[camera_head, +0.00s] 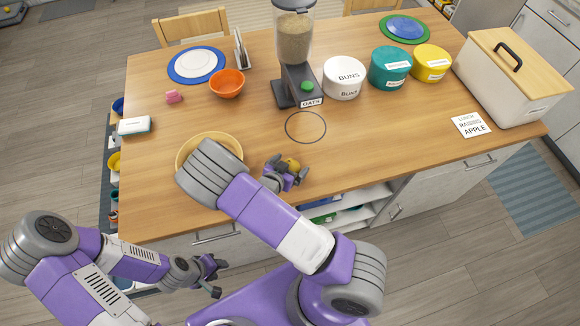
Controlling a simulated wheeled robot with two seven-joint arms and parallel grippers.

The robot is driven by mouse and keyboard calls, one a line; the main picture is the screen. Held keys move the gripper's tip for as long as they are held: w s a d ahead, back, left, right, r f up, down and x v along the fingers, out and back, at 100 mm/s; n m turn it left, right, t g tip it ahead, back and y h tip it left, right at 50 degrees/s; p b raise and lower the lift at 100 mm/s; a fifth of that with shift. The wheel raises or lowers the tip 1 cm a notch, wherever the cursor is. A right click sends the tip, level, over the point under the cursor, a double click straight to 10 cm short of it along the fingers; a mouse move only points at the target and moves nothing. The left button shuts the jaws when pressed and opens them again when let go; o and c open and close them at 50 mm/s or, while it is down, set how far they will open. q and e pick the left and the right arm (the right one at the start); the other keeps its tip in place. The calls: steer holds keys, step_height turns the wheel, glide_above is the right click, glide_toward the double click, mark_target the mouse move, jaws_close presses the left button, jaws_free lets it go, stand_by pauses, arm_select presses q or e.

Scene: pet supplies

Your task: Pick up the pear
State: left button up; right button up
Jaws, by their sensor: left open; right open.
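A small yellow-orange fruit, which looks like the pear (293,164), is at the front middle of the wooden table. My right gripper (289,170) is right at it, with its fingers open around or beside the fruit. The fingers partly cover the fruit, and I cannot tell whether they touch it. My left gripper (215,277) is open and empty, low in front of the table's front edge.
A yellow bowl (182,158) is partly hidden behind my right arm. An orange bowl (227,86), an oats dispenser (296,40), a white buns container (344,78) and a large bread box (505,85) stand further back. The table (370,150) is clear right of the fruit.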

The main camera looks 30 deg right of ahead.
steer(key=c, duration=1.2)
